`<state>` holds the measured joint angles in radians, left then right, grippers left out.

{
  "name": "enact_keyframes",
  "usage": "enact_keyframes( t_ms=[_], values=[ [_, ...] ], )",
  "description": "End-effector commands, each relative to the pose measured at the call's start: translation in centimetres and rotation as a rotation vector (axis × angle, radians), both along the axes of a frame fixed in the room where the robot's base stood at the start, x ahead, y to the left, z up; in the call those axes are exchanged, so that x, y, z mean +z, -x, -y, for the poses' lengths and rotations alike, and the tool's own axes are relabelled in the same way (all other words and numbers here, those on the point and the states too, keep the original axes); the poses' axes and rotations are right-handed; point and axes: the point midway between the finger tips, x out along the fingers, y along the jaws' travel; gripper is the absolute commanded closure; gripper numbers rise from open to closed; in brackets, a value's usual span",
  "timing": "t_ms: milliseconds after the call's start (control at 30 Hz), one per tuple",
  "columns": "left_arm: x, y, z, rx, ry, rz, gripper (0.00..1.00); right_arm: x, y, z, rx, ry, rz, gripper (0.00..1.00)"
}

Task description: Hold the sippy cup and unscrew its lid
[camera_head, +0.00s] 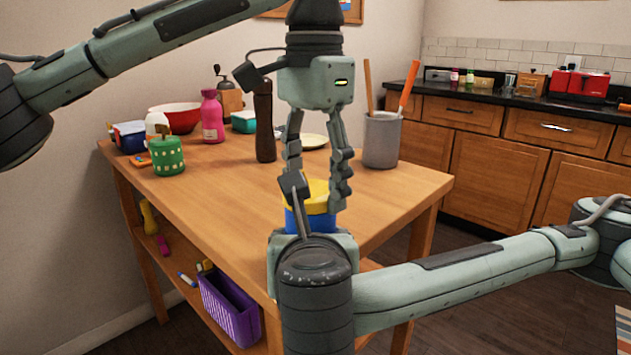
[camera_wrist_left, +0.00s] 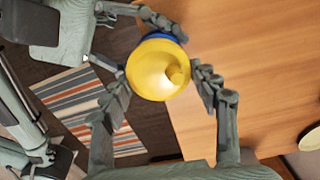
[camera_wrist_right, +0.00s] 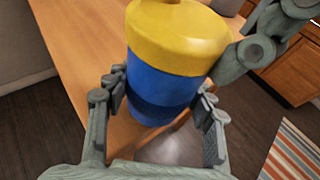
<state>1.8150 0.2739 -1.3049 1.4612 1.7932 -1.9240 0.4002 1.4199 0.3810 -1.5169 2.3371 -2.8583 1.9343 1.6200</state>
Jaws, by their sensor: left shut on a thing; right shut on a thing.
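The sippy cup has a blue body (camera_head: 297,222) and a yellow lid (camera_head: 318,197), and is upright near the table's front corner. My left gripper (camera_head: 318,188) reaches down from above and is shut on the lid; in the left wrist view the lid (camera_wrist_left: 157,72) with its off-centre spout sits between its fingers. My right gripper (camera_wrist_right: 158,98) is shut on the blue body (camera_wrist_right: 155,88) from the side, below the lid. In the head view my right wrist hides most of the body. I cannot tell whether the lid is loosened.
A grey utensil crock (camera_head: 382,140), a dark pepper mill (camera_head: 264,125) and a plate (camera_head: 313,141) stand close behind the left gripper. A pink bottle (camera_head: 212,118), green canister (camera_head: 167,156) and red bowl (camera_head: 182,118) stand further left. The tabletop's left front (camera_head: 225,205) is clear.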

Motion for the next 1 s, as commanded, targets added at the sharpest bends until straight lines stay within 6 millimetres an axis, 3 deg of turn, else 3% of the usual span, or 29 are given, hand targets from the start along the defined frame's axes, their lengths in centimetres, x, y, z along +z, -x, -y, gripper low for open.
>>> enact_keyframes(
  t_ms=[100,1000],
  values=[
    [-0.3,-0.3,0.0,0.144,0.0,0.004,0.74,0.6,0.2,-0.4,0.014,-0.008,0.013,1.0],
    [0.7,-0.3,0.0,0.137,-0.001,0.005,0.75,0.2,0.2,-0.2,0.006,-0.003,0.005,1.0]
  ],
)
